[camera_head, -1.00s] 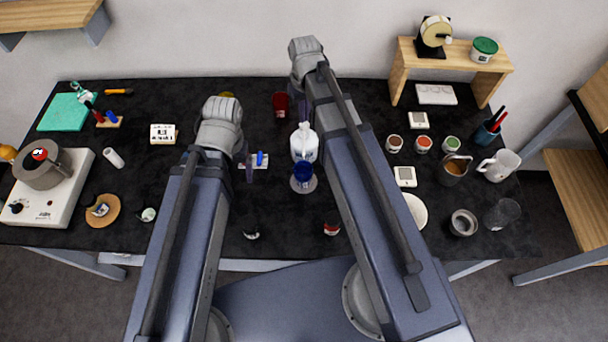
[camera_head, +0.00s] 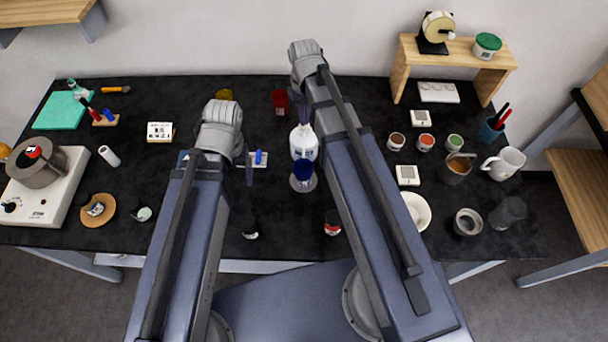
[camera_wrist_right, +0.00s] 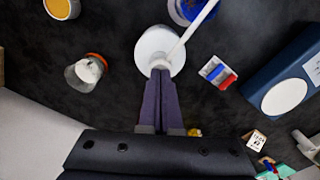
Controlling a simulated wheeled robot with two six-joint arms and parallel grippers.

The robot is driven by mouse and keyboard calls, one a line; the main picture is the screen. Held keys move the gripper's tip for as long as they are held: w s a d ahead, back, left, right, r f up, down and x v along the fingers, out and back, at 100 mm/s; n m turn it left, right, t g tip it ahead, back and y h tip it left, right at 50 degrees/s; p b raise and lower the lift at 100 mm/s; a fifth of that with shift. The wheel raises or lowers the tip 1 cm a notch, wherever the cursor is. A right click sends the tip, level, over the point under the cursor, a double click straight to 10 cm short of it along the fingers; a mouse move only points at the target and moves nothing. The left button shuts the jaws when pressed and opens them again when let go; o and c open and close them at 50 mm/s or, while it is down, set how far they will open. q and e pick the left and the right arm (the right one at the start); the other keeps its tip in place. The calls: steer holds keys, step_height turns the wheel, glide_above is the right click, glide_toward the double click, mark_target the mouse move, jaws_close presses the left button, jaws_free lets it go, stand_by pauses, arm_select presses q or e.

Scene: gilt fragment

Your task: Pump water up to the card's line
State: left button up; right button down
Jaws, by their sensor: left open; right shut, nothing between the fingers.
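A white pump bottle (camera_head: 304,143) stands upright near the table's middle. Its head and long spout show from above in the right wrist view (camera_wrist_right: 155,45), the spout reaching toward a blue cup (camera_wrist_right: 190,8). The blue cup (camera_head: 303,170) stands on a grey disc in front of the bottle; its water level cannot be made out. A small printed card (camera_head: 160,131) stands at the left; its marks are too small to read. My right gripper (camera_wrist_right: 160,74) is shut and empty, its tips at the pump head; contact is unclear. My left gripper (camera_head: 248,170) is open, left of the cup, partly hidden by its arm.
A pale holder with a blue and a red piece (camera_wrist_right: 218,72) lies near the bottle. A red cup (camera_head: 279,101) stands behind it, and a small red-and-white jar (camera_head: 333,223) in front. A white bowl (camera_head: 417,210) and several jars stand right. A hotplate with a pot (camera_head: 37,165) is far left.

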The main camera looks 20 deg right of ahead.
steer(key=shift+r, duration=0.15)
steer(key=shift+r+p, duration=1.3)
steer(key=shift+p, duration=0.25)
steer(key=shift+f, duration=0.2)
steer(key=shift+f+b, duration=1.25)
steer(key=shift+b, duration=0.2)
steer(key=shift+r+p, duration=1.45)
steer(key=shift+r, duration=0.1)
step_height(320, 180, up, 6)
steer(key=p, duration=0.6)
